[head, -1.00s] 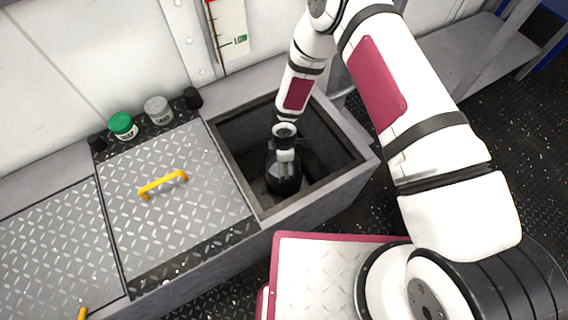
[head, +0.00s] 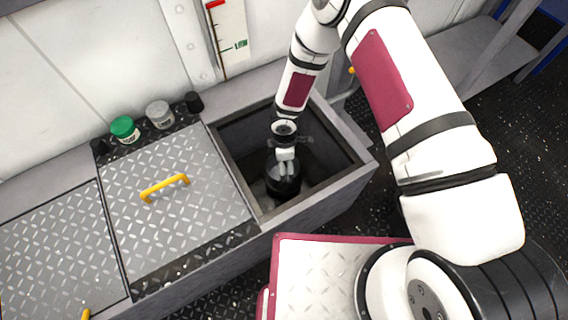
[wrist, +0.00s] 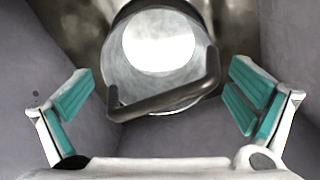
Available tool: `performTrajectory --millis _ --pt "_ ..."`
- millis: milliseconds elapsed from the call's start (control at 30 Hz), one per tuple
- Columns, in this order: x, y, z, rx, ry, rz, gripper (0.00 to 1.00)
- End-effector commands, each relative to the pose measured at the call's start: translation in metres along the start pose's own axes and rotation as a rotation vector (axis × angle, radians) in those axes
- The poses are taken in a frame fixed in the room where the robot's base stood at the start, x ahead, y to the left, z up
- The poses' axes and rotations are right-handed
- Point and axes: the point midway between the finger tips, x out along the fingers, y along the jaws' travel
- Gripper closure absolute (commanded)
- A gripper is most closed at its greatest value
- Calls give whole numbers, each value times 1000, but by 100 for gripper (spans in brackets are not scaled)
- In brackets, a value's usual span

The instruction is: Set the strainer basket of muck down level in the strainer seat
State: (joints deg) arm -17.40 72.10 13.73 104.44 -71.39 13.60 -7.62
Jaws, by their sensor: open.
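The strainer basket (head: 283,188) is a dark, round vessel down inside the open square well in the head view. In the wrist view the basket (wrist: 118,62) shows a dark rim, a pale bright round patch inside, and a thick dark bail handle (wrist: 165,103) across its near side. My gripper (head: 287,165) reaches down into the well over the basket. In the wrist view my gripper (wrist: 160,100) is open, its teal-padded fingers wide apart on either side of the handle, not touching it. The strainer seat under the basket is hidden, and I cannot tell whether the basket is level.
A green-lidded jar (head: 124,129), a grey-lidded jar (head: 159,114) and dark knobs stand behind the lid.

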Motion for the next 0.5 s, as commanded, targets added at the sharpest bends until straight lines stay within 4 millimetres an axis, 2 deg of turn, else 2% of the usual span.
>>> performTrajectory --millis 33,200,400,500 --pt "-16 1 0 1 1 2 0" --pt "-51 1 0 2 0 2 0" --pt "-81 0 0 1 0 1 0" --pt "-88 0 0 1 -1 0 0"
